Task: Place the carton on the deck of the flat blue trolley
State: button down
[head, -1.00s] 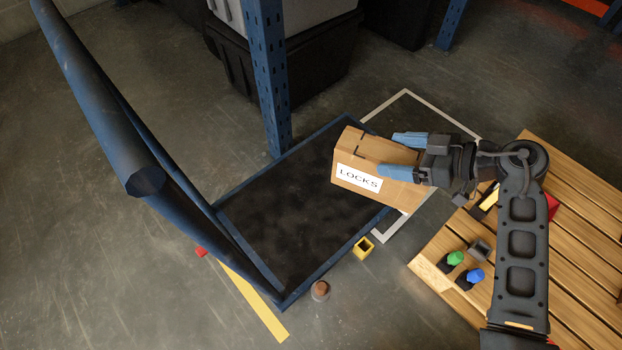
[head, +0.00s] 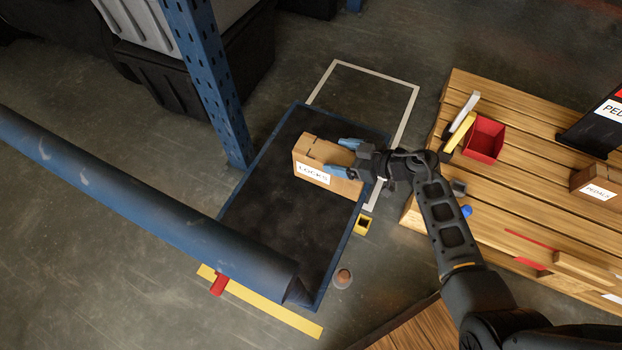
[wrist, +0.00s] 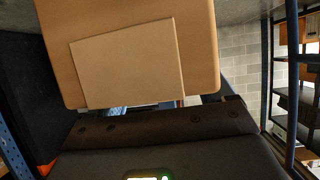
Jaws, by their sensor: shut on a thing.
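The carton (head: 312,158) is a brown cardboard box with a white label reading LOCKS. My gripper (head: 346,158) is shut on its right end, with blue fingertips on the box. The carton is over the far right part of the dark deck (head: 290,215) of the flat blue trolley; I cannot tell whether it touches the deck. The trolley's thick blue handle bar (head: 150,190) crosses the left of the head view. In the wrist view the carton (wrist: 200,40) fills the upper middle and hides most of what lies beyond.
A blue rack post (head: 215,90) stands close to the trolley's left edge. A wooden slatted bench top (head: 520,170) on the right holds a red bin (head: 484,139) and other items. A yellow block (head: 362,225) and a small brown-topped object (head: 343,278) are beside the trolley.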

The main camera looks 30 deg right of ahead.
jog(key=w+a+f+b, duration=0.2)
jog(key=a+f+b, duration=0.4)
jog(key=a+f, duration=0.1)
jog(key=shift+w+a+f+b, duration=0.2)
jog(key=shift+f+b, duration=0.1)
jog(key=shift+f, duration=0.5)
grip_release()
jog(key=shift+s+f, duration=0.1)
jog(key=shift+f, duration=0.1)
jog(key=p+v, duration=0.5)
jog(key=v, duration=0.7)
jog(key=shift+p, duration=0.35)
